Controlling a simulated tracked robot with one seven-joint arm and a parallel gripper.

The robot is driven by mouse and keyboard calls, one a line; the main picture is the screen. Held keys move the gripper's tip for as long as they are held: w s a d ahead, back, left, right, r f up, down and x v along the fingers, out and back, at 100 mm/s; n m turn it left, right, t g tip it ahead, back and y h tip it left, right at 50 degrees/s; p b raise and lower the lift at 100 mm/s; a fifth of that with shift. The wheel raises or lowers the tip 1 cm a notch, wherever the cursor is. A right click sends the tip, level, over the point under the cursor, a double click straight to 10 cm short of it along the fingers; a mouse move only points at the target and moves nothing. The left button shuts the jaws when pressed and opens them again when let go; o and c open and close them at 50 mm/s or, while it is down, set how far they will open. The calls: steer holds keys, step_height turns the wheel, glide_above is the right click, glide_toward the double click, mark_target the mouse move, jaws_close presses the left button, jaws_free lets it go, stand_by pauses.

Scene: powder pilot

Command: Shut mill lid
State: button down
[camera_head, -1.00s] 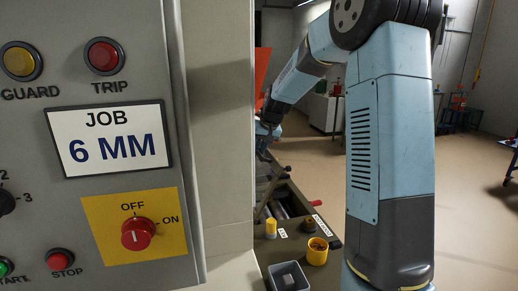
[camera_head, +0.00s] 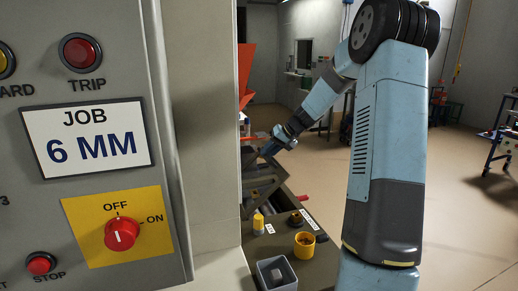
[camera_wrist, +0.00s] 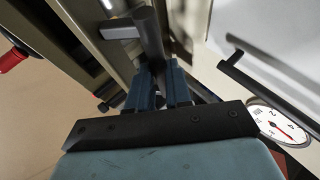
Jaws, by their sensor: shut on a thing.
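In the wrist view my gripper (camera_wrist: 160,90) has its blue fingers shut on a dark bar handle (camera_wrist: 151,40), which stands off a pale metal panel on a bracket. The handle appears to belong to the mill lid. In the head view my gripper (camera_head: 270,147) is small, beyond the cabinet edge, above a dark, tilted, lid-like plate (camera_head: 263,182) on the mill bench. The plate looks partly raised. Its far left side is hidden by the cabinet, and the held handle is too small to make out there.
A grey control cabinet (camera_head: 90,190) with a "JOB 6 MM" label fills the left. A yellow cup (camera_head: 304,244), a grey bin (camera_head: 276,273) and a yellow-capped piece (camera_head: 258,222) stand on the bench. A dial gauge (camera_wrist: 278,122) is right in the wrist view.

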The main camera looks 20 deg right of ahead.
steer(key=d+f+y, duration=0.2)
steer(key=d+f, duration=0.1)
steer(key=f, duration=0.1)
steer(key=d+f+m+y, duration=0.1)
steer(key=d+f+y, duration=0.1)
steer(key=d+f, duration=0.1)
steer(key=d+f+m+t+y, duration=0.1)
steer(key=d+f+y, duration=0.2)
steer(key=f, duration=0.3)
steer(key=shift+d, duration=0.15)
steer(key=shift+d+f+y, duration=0.25)
steer(key=shift+f+y, duration=0.15)
steer(key=shift+f, duration=0.5)
steer(key=c, duration=1.1)
jaws_free()
steer(key=shift+o, duration=0.2)
steer(key=v, duration=1.3)
steer(key=shift+s+d, duration=0.3)
steer(key=shift+a, duration=0.1)
